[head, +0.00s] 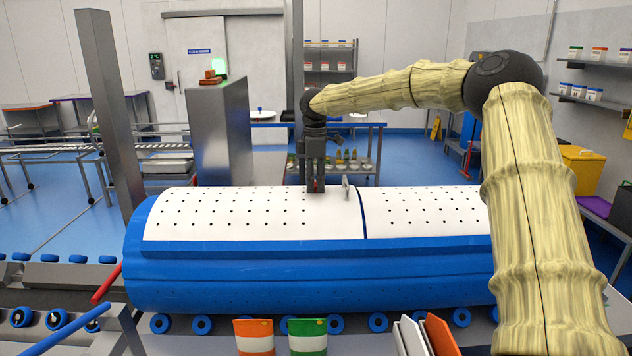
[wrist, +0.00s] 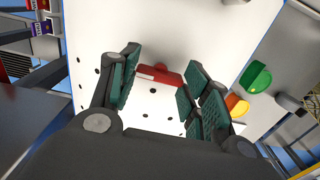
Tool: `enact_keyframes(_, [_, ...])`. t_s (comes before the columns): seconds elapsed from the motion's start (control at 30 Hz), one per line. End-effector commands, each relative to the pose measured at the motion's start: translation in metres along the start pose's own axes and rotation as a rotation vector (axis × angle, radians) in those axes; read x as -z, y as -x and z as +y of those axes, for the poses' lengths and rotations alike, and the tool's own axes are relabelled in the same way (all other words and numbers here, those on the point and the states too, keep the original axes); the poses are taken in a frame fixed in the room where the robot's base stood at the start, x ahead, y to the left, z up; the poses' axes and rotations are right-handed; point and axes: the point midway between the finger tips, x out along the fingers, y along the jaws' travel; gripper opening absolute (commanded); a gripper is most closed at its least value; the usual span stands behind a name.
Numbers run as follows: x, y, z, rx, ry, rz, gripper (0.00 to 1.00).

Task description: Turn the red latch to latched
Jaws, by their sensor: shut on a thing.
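The red latch (wrist: 158,74) lies on the white perforated lid in the wrist view, spanning between my fingertips. My gripper (wrist: 160,66) is shut on it, with one green-padded finger at each end. In the head view my gripper (head: 316,188) points straight down onto the lid (head: 225,213) of the blue tub (head: 300,270). Only a small bit of red shows between the fingers there; the rest of the latch is hidden. The exact turn of the latch against any latched mark cannot be told.
A thin grey upright plate (head: 346,188) stands on the lid just right of my gripper. A second white perforated panel (head: 425,212) lies beyond the dark seam. A tall grey post (head: 108,110) and a grey cabinet (head: 220,130) stand to the left.

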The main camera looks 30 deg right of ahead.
Motion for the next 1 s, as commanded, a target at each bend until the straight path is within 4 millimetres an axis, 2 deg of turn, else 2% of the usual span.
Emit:
enact_keyframes(0.1, [0.0, 0.002, 0.001, -0.004, -0.001, 0.002, 0.23])
enact_keyframes(0.13, [0.0, 0.002, 0.001, -0.004, -0.001, 0.002, 0.51])
enact_keyframes(0.23, [0.0, 0.002, 0.001, -0.003, -0.001, 0.002, 0.69])
enact_keyframes(0.67, [0.0, 0.006, 0.001, -0.002, 0.0, 0.001, 0.69])
enact_keyframes(0.87, [0.0, 0.032, 0.001, -0.002, 0.001, 0.002, 0.69])
enact_keyframes(1.0, [0.001, 0.059, 0.001, -0.004, 0.001, 0.003, 0.69])
